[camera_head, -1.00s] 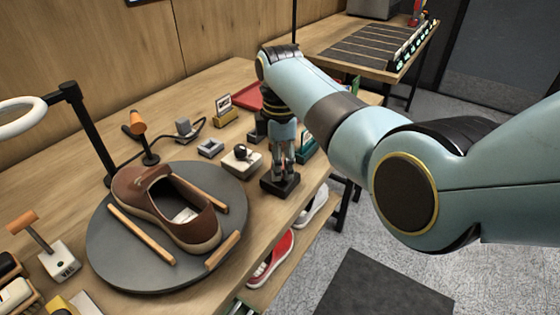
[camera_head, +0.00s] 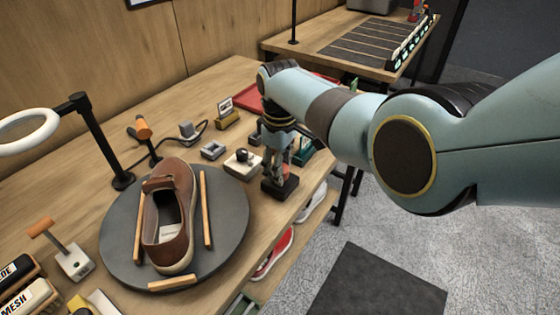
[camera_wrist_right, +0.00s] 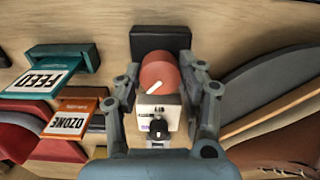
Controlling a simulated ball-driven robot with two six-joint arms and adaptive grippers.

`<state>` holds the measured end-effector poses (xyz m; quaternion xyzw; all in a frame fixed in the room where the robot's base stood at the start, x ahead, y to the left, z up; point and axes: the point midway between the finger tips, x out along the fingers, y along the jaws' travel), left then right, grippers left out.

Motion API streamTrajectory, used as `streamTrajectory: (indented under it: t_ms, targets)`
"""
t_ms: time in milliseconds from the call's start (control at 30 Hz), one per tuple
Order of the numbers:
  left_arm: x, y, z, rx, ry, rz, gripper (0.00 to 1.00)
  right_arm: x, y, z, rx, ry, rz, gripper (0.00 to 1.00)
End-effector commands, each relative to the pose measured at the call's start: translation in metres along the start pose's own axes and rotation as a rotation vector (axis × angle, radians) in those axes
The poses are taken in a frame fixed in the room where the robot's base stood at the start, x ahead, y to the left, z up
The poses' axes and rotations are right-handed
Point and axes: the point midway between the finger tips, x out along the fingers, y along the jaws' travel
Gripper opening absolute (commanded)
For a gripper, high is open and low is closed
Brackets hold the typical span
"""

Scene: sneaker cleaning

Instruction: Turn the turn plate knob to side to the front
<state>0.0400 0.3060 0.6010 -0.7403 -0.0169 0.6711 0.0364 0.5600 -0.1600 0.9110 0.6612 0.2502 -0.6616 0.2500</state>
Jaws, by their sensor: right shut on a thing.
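The turn plate (camera_head: 225,255) is a dark grey disc on the bench. A brown slip-on shoe (camera_head: 180,235) lies on it between wooden bars, its toe toward the back wall and its heel toward the front edge. My right gripper (camera_head: 280,165) points down over a small black base (camera_head: 280,188) to the right of the plate. In the right wrist view the gripper (camera_wrist_right: 163,85) is shut around a reddish round knob (camera_wrist_right: 157,70) with a white pointer, which points down-left there. The knob is mostly hidden by the fingers in the head view. My left gripper is out of view.
A white box with a black knob (camera_head: 243,163) stands close to the gripper. A ring lamp (camera_head: 28,130) and an orange-handled tool (camera_head: 143,130) stand behind the plate. Shoes sit below the bench edge.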

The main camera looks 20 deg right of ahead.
Motion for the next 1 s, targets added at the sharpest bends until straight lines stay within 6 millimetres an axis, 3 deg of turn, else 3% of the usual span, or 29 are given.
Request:
streamTrajectory:
  t_ms: [600,1000]
  targets:
    - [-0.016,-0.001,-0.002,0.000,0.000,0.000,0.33,-0.001,0.001,0.000,0.567,0.001,0.000,0.07]
    - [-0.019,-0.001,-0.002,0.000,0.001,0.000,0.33,-0.001,0.001,-0.001,0.793,0.002,0.000,0.07]
